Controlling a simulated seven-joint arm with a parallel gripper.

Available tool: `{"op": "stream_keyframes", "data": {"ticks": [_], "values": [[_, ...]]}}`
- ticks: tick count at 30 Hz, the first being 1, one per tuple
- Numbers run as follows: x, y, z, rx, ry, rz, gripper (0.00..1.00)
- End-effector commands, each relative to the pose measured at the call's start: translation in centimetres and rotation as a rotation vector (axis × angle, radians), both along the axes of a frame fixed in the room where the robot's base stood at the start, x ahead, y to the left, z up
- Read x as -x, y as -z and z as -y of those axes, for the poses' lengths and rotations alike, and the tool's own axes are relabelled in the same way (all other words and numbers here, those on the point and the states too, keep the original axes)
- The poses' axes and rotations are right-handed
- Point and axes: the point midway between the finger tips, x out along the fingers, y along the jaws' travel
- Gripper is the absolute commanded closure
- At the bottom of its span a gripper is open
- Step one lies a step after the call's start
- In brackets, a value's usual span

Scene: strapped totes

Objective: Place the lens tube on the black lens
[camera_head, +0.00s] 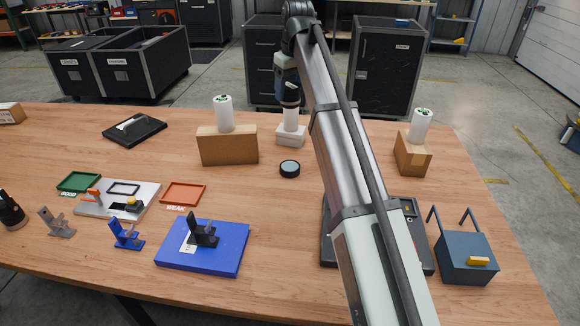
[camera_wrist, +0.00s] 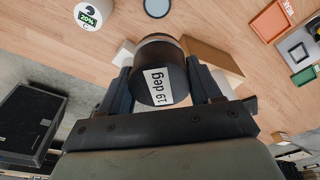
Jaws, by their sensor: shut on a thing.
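My gripper (camera_head: 289,97) is shut on the lens tube, a dark cylinder (camera_wrist: 160,70) with a white "19 deg" label on the end facing the wrist camera. In the wrist view the gripper's two fingers (camera_wrist: 160,85) clamp it from both sides. In the head view the gripper and tube are small and above the far part of the table. The black lens (camera_head: 289,168), a low round disc with a pale blue top, lies on the table, nearer than the gripper and apart from the tube. It also shows at the top of the wrist view (camera_wrist: 157,7).
Cardboard boxes (camera_head: 227,147) (camera_head: 412,156) bearing white cylinders stand on both sides. Trays, brackets and a blue plate (camera_head: 205,262) lie to the left. The table around the lens is clear.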

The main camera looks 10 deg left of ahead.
Motion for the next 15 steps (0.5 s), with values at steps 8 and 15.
{"op": "stream_keyframes", "data": {"ticks": [8,15], "values": [[0.2,7.9,0.0,0.001,-0.001,-0.002,0.78],[0.0,11.7,0.0,-0.001,-0.001,0.001,0.78]]}}
